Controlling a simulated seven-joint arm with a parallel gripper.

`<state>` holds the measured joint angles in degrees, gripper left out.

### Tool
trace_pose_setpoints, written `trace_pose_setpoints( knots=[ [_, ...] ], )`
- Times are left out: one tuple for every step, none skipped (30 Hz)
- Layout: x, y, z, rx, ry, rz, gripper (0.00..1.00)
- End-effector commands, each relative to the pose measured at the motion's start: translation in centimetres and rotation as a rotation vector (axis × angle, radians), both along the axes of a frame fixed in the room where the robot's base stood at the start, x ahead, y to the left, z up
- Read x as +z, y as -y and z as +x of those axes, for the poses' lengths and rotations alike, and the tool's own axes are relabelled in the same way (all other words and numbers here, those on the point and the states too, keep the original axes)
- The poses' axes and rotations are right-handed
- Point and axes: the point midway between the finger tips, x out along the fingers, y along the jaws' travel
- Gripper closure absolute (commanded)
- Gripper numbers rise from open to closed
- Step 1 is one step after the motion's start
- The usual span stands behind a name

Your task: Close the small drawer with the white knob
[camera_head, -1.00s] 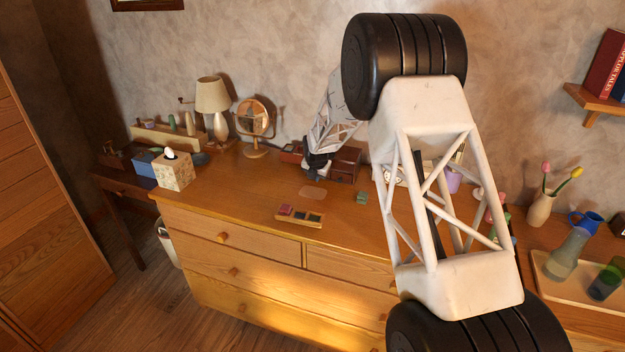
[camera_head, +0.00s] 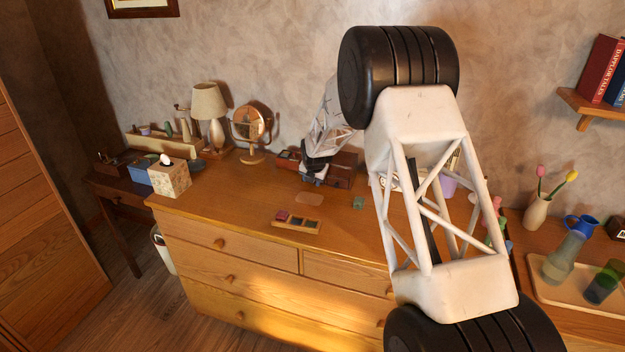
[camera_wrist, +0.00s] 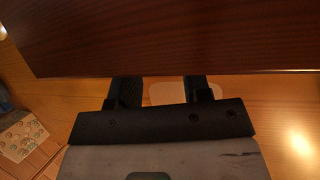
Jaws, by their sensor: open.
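A small dark-brown wooden chest (camera_head: 343,168) stands at the back of the dresser top, with part of it behind my arm. A reddish-brown part (camera_head: 288,158) shows left of my gripper; I cannot tell if it is the small drawer. No white knob can be made out for sure. My gripper (camera_head: 312,178) is at the chest's left front in the head view. In the wrist view my gripper (camera_wrist: 160,92) is open, its two dark fingers apart with nothing held. A dark wooden surface (camera_wrist: 170,40) lies just beyond the fingertips; contact is unclear.
A flat tan piece (camera_head: 309,198), a small tray (camera_head: 298,226), and a green block (camera_head: 358,202) lie there. A tissue box (camera_head: 169,178), mirror (camera_head: 248,124) and lamp (camera_head: 210,104) stand left.

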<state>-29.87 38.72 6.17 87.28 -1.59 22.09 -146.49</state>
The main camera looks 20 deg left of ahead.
Motion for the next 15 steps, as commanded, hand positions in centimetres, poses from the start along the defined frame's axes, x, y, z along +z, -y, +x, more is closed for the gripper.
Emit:
trace_pose_setpoints(
  knots=[
    [0.2, 0.0, 0.0, 0.000, 0.000, 0.000, 0.56],
    [0.3, 0.0, -0.1, 0.000, 0.000, 0.000, 0.56],
    [0.4, 0.1, -0.2, 0.000, 0.000, 0.000, 0.56],
    [0.5, 0.1, -0.2, 0.000, 0.000, 0.000, 0.56],
    [0.7, 0.1, -0.3, 0.000, 0.000, 0.000, 0.56],
    [0.9, 0.2, -0.4, 0.000, 0.000, 0.000, 0.56],
    [1.1, 0.2, -0.5, 0.000, 0.000, 0.000, 0.56],
    [1.3, 0.3, -0.5, 0.000, 0.000, 0.000, 0.56],
    [1.6, 0.4, -0.7, 0.000, 0.001, 0.001, 0.56],
    [1.9, 0.4, -0.8, 0.000, 0.001, 0.001, 0.56],
    [2.2, 0.5, -0.9, 0.000, 0.001, 0.001, 0.56],
    [2.5, 0.6, -1.0, 0.000, 0.001, 0.001, 0.56],
    [2.8, 0.6, -1.1, 0.000, 0.001, 0.001, 0.56],
    [3.1, 0.7, -1.3, 0.000, 0.001, 0.001, 0.56],
    [3.5, 0.8, -1.4, 0.000, 0.002, 0.001, 0.56]
  ],
)
